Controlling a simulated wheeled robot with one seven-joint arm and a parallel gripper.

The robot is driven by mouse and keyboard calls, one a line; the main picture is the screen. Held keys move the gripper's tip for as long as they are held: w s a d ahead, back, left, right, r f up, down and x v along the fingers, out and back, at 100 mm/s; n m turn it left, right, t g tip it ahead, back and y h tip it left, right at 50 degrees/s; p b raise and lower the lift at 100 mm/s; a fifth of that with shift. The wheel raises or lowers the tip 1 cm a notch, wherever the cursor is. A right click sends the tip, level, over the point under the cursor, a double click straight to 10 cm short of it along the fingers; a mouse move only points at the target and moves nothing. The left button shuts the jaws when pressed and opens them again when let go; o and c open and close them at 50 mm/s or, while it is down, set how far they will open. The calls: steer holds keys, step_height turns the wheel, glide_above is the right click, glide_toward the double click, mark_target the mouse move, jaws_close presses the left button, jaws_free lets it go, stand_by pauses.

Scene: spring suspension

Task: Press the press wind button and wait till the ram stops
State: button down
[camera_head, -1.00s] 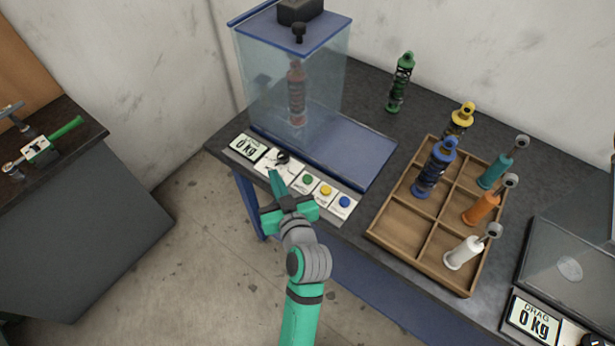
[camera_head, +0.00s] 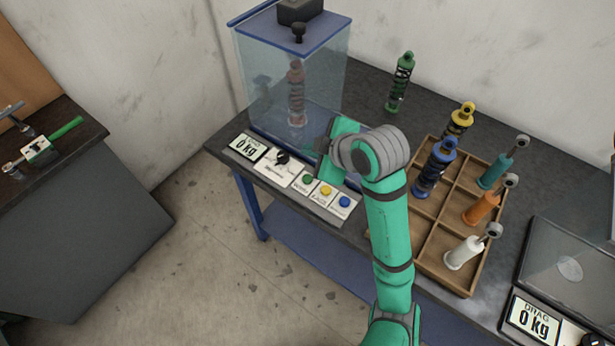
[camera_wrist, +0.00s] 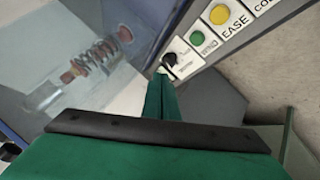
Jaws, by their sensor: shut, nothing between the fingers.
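The press is a clear case (camera_head: 290,80) with a blue top, with a reddish damper and spring (camera_head: 296,95) upright inside. On its front panel are a black knob (camera_head: 283,158), a green button (camera_head: 307,180), a yellow button (camera_head: 326,190) and a blue button (camera_head: 344,202). The wrist view shows the black knob (camera_wrist: 170,62), the green button (camera_wrist: 197,38) with a label I cannot read surely, and the yellow button (camera_wrist: 219,14) marked EASE. My gripper (camera_wrist: 162,82) is shut and empty, its tips beside the knob in that view. In the head view my wrist hides the fingertips.
A wooden tray (camera_head: 400,240) with several coloured parts stands right of my arm. A green damper (camera_head: 401,82) stands behind it. Another case (camera_head: 575,250) with a DRAG display is at the right. A side bench (camera_head: 75,200) is at the left.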

mark_target(310, 181)
steer(key=shift+f, duration=0.1)
stand_by(0.3)
steer(key=shift+f, duration=4.3)
steer(key=shift+f, duration=0.15)
steer(key=shift+f, duration=0.25)
